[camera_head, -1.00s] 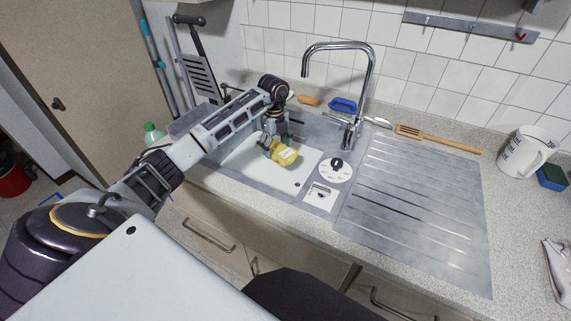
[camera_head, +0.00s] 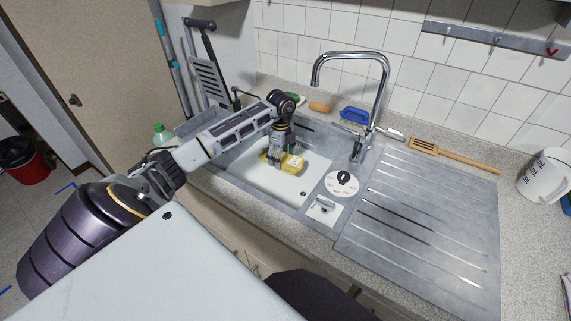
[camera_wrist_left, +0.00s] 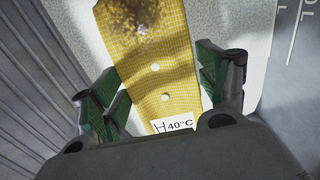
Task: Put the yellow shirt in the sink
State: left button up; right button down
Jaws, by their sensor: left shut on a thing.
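The yellow shirt (camera_head: 291,163) is low over the white floor of the sink (camera_head: 245,172), near its back; whether it touches the floor is hard to tell. In the left wrist view the shirt (camera_wrist_left: 168,75) is a flat yellow checked piece with pale buttons, a brown stain and a "40°C" label. My left gripper (camera_head: 275,163) points down into the sink, with its green-padded fingers on either side of the shirt, shut on it. In the left wrist view the fingers (camera_wrist_left: 168,90) flank the label end. My right gripper is not in view.
The tap (camera_head: 352,58) arches up at the sink's back right. A ribbed draining board (camera_head: 425,225) lies to the right, bare. A blue brush (camera_head: 354,114) and a wooden spatula (camera_head: 455,154) lie behind. A green bottle (camera_head: 161,134) stands at the left.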

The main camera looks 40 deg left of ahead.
pick_arm(q)
send_over(282, 179)
jog(key=shift+f, duration=3.1)
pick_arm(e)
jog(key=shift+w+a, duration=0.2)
pick_arm(q)
jog(key=shift+f, duration=1.9)
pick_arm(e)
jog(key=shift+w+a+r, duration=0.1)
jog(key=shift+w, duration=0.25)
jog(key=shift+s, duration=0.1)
pick_arm(q)
jog(key=o, duration=1.1)
jog(key=shift+f, duration=0.1)
